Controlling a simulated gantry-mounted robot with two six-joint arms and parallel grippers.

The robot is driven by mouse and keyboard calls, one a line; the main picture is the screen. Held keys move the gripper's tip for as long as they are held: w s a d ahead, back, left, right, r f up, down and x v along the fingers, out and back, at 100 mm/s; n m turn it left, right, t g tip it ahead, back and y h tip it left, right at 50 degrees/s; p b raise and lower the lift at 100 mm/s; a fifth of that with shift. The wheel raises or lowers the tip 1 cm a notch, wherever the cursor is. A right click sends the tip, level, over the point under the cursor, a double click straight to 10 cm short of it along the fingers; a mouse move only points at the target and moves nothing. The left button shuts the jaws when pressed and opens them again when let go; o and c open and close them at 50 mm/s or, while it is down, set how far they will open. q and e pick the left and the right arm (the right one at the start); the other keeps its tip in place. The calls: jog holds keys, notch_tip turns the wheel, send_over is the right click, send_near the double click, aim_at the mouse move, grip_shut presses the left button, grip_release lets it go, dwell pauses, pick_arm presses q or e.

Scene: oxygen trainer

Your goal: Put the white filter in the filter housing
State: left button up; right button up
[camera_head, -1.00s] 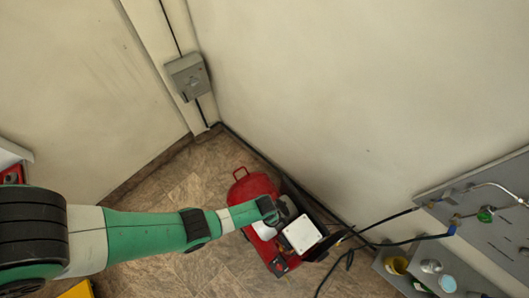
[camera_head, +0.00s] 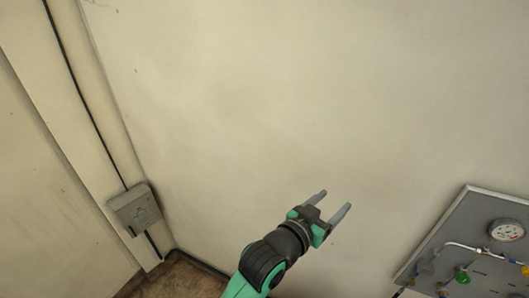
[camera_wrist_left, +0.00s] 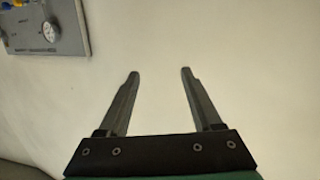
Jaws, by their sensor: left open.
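My left gripper (camera_head: 334,204) is open and empty in the head view, raised in front of the bare wall. Its two fingers stand apart in the left wrist view (camera_wrist_left: 158,73) with only wall between them. No white filter or filter housing can be made out in either current view. My right gripper is in neither view.
A grey panel (camera_head: 481,222) with a gauge (camera_head: 506,230), pipes and a green valve knob (camera_head: 461,276) is at the lower right of the head view. A grey wall box (camera_head: 134,208) is at the left. The wall (camera_head: 270,100) between is clear.

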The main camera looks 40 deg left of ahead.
pick_arm(q)
jog(key=s+a+r+t, duration=0.1)
jog(key=s+r+t, duration=0.2)
jog(key=r, duration=0.7)
jog(key=s+r+t, duration=0.2)
jog(key=s+r, duration=0.2)
jog(key=r, duration=0.6)
jog(key=s+a+r+m+t, duration=0.1)
jog(key=s+r+t, duration=0.5)
jog(key=s+r, duration=0.8)
jog(key=shift+r+h, duration=0.4)
jog(key=shift+r, duration=0.05)
